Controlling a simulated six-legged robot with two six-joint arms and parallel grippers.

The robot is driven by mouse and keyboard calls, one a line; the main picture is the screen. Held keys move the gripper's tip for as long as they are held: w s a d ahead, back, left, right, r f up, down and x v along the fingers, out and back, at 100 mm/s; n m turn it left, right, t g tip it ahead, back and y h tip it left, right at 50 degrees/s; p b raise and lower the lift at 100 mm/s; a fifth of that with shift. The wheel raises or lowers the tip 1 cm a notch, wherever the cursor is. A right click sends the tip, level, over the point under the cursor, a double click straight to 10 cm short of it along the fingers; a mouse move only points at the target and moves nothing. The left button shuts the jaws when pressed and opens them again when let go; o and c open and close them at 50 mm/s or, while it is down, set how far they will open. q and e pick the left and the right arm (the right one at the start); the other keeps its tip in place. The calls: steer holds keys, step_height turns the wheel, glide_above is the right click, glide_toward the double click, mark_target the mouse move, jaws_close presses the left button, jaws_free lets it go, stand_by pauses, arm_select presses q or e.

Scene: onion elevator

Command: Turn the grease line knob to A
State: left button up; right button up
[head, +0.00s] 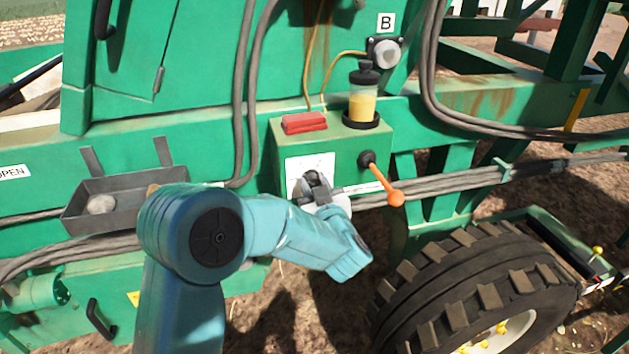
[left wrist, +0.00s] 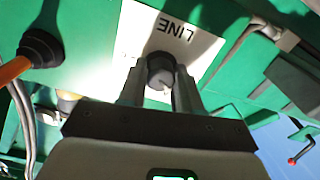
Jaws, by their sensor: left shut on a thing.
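The grease line knob (head: 312,178) is dark and round, on a white label plate (head: 298,163) on the front of a green box. My left gripper (head: 316,186) is at the knob and shut on it. In the left wrist view the knob (left wrist: 161,73) sits between the two fingers of my left gripper (left wrist: 159,85), with the word LINE on the plate (left wrist: 190,45) beyond it. The letter A is not readable in either view. The knob's pointing direction is hard to tell. My right gripper is not in view.
An orange-handled lever (head: 384,182) sticks out just right of the knob. A red block (head: 304,122) and a jar of yellow grease (head: 362,100) are on top of the box. A grey tray (head: 115,200) is at left, and a large tyre (head: 475,290) at lower right.

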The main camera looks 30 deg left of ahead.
arm_select(q)
steer(key=m+p, duration=0.2)
steer(key=m, duration=0.2)
steer(key=shift+f+m, duration=0.1)
steer(key=shift+m, duration=0.2)
stand_by(0.3)
steer(key=o, duration=1.1)
steer(key=shift+c, duration=0.2)
steer(key=shift+d, duration=0.1)
steer(key=b+v, duration=0.3)
steer(key=v, duration=1.3)
steer(key=shift+s+d, duration=0.1)
